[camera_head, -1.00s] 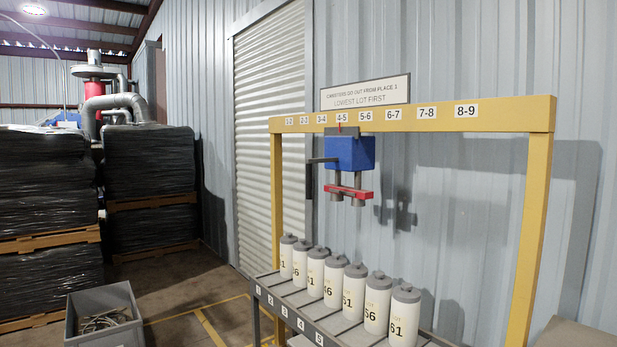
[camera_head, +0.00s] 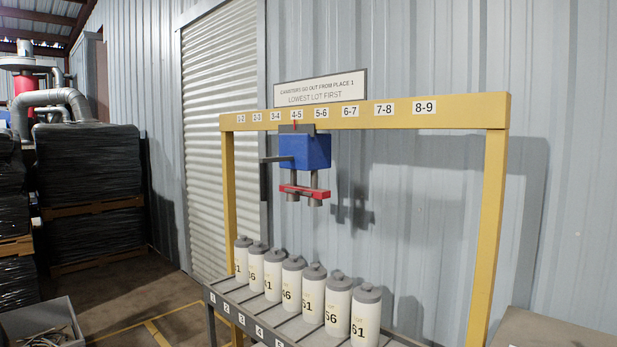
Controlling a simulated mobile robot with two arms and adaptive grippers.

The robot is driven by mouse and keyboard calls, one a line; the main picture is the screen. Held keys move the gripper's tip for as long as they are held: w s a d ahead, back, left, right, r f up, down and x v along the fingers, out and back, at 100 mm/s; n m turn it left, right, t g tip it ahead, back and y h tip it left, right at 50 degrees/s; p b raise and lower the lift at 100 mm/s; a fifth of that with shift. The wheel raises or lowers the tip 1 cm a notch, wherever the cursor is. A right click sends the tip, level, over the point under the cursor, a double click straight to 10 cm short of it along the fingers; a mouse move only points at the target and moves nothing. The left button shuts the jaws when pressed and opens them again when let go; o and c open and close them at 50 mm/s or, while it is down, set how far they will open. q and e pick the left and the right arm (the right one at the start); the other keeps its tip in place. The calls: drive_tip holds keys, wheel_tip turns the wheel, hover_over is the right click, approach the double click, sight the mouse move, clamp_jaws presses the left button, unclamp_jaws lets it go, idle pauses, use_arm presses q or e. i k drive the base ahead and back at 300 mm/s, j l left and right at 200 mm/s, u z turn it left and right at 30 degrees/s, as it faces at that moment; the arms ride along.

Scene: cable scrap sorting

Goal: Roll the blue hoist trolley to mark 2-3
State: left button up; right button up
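The blue hoist trolley (camera_head: 305,150) hangs from the yellow overhead beam (camera_head: 450,108). Its red pointer stands at the 4-5 mark (camera_head: 297,115). A dark handle (camera_head: 277,159) sticks out from its left side. Below the blue body, two grey cylinders pass down by a red bar (camera_head: 304,192), with nothing seen hanging from them. The 2-3 mark (camera_head: 257,117) is on the beam to the left of the trolley. Neither of my grippers shows in the head view.
Several white canisters (camera_head: 311,296) with grey lids stand in a row on the numbered rack (camera_head: 230,292) below the trolley. A sign (camera_head: 320,91) above the beam says lowest lot first. Black wrapped pallets (camera_head: 90,170) and a grey bin (camera_head: 40,318) are at left.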

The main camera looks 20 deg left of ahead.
sight(300, 148)
drive_tip(key=i+j+z, duration=0.2)
drive_tip(key=j, duration=0.3)
drive_tip(key=i+j+z, duration=0.2)
drive_tip(key=j, duration=0.35)
drive_tip(key=j+z, duration=0.2)
drive_tip(key=j, duration=0.35)
drive_tip(key=i+j+z, duration=0.2)
drive_tip(key=j, duration=0.4)
drive_tip(key=k, duration=0.1)
